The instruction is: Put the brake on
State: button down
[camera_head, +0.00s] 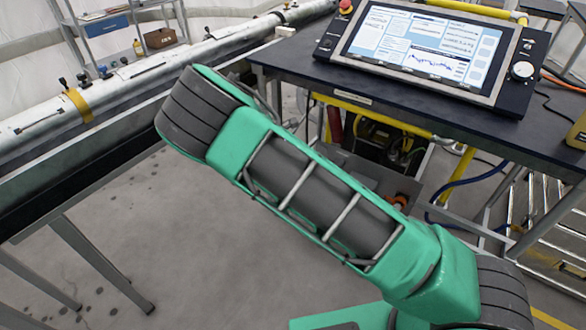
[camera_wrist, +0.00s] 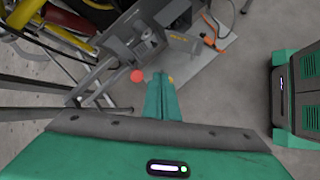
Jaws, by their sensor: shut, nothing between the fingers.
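In the wrist view, my gripper (camera_wrist: 161,96) is shut and empty, its green fingers together and pointing at grey machinery. A round red knob (camera_wrist: 137,76) shows just left of the fingertips, apart from them in the picture; its depth is unclear. It seems to belong to a grey metal mechanism (camera_wrist: 125,50) beyond it. An orange handle-like part (camera_wrist: 209,43) lies farther up and right on a light plate. No label shows which part is the brake. In the head view, my arm hides part of the area below the table, and my gripper is out of view.
A dark table (camera_head: 400,92) carries a console with a lit screen (camera_head: 428,42). Yellow bars and blue and orange cables run under and beside it. A long pale tube (camera_head: 135,85) lies on a stand at left. Bare floor (camera_head: 190,240) shows between them.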

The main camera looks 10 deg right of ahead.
jog(key=w+a+f+n+t, duration=0.1)
jog(key=a+f+n, duration=0.3)
jog(key=a, duration=0.5)
jog(key=shift+w+a+f+n+t, duration=0.25)
jog(key=shift+w+f+n+t, duration=0.1)
jog(key=shift+t, duration=0.35)
jog(key=w+d+f, duration=0.5)
jog(key=d, duration=0.4)
